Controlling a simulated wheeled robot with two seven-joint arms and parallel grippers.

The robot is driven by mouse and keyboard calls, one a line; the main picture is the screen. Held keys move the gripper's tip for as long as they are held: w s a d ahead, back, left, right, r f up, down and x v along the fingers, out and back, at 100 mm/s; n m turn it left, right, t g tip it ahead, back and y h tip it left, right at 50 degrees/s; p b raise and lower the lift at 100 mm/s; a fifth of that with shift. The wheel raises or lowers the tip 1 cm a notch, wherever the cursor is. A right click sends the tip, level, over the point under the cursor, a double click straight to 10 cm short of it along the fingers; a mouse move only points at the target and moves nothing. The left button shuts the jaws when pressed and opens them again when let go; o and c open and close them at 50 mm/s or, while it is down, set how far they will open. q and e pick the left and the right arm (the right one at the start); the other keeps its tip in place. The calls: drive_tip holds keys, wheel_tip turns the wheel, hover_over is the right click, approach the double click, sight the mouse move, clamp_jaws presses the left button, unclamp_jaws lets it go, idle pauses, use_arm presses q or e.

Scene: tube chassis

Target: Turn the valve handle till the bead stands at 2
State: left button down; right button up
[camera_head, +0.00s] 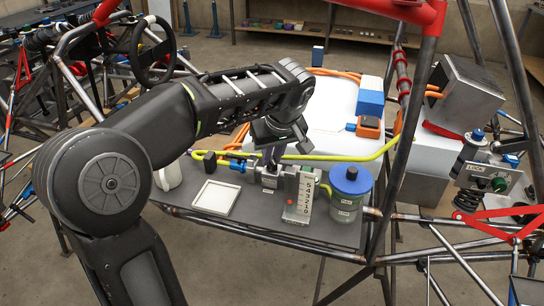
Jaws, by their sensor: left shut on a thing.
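My left arm reaches in from the left, and its gripper (272,158) points down over the small metal valve block (269,176) on the grey shelf. The gripper is shut on the valve handle, which is mostly hidden by the fingers. Just right of the valve stands a grey scale plate (302,200) with a column of digits. A small red bead (291,207) shows at the plate's left side, in its lower part. The digit level with the bead is too small to read surely. My right gripper is not in view.
A white square tray (215,198) lies to the left. A yellow hose (345,154) runs behind the valve. Chassis tubes (403,135) rise at the right.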

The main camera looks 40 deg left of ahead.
use_arm(q)
drive_tip(key=c, duration=1.4)
unclamp_jaws()
drive_tip(key=v, duration=0.7)
drive_tip(key=shift+r, duration=0.4)
drive_tip(key=shift+s+d, duration=0.1)
